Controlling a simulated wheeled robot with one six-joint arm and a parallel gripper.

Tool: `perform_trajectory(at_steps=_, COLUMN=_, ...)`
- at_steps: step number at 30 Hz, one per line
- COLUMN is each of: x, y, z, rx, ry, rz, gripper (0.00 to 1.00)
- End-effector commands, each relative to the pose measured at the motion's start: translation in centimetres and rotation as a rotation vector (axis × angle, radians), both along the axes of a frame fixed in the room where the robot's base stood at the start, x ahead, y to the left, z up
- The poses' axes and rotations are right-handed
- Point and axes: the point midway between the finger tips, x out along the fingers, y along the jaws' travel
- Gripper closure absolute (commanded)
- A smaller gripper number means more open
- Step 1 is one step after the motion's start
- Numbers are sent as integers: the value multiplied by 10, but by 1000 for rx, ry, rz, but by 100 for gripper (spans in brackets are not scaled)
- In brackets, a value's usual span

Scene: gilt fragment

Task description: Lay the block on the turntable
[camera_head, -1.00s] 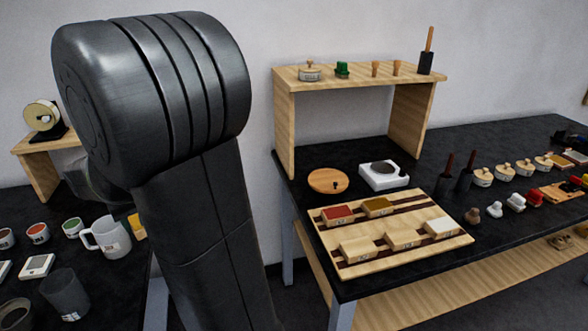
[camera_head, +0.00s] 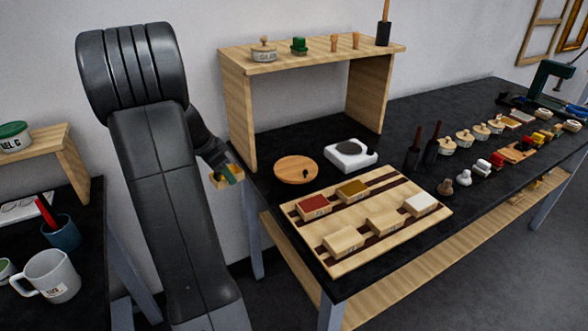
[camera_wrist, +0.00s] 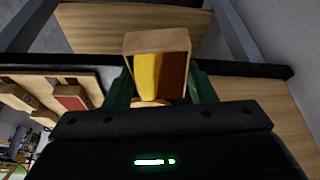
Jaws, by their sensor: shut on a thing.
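My gripper (camera_head: 227,174) has green fingers and is shut on a pale wooden block (camera_head: 214,181), held in the air left of the right-hand bench's near-left corner. In the wrist view the block (camera_wrist: 128,44) sits between the fingertips, with a yellow and a red-brown band on the side facing the camera. A round wooden disc with a small dark spot, seemingly the turntable (camera_head: 290,172), lies on the black bench top, right of my gripper and apart from it. Its top is bare. In the wrist view it is mostly hidden behind the block and gripper.
A striped board (camera_head: 358,245) with several blocks lies in front of the disc. A white square device (camera_head: 370,158) stands right of it, and a wooden shelf (camera_head: 235,105) rises behind. A left bench holds a mug (camera_head: 55,277). A floor gap separates the benches.

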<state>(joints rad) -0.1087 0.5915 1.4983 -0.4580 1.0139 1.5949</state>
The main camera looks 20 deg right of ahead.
Motion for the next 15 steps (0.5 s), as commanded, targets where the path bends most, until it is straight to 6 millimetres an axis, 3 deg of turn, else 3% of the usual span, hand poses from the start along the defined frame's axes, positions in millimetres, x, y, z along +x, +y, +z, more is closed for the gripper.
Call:
perform_trajectory(at_steps=1, x=0, y=-15, z=-3, rx=0, ry=1, rz=-63, gripper=76)
perform_trajectory(at_steps=6, x=-1, y=-40, z=-6, rx=1, ry=0, rz=-174, gripper=76)
perform_trajectory(at_steps=11, x=2, y=-70, z=-4, rx=1, ry=0, rz=-193, gripper=76)
perform_trajectory(at_steps=15, x=7, y=-107, z=-4, rx=1, ry=1, rz=-192, gripper=76)
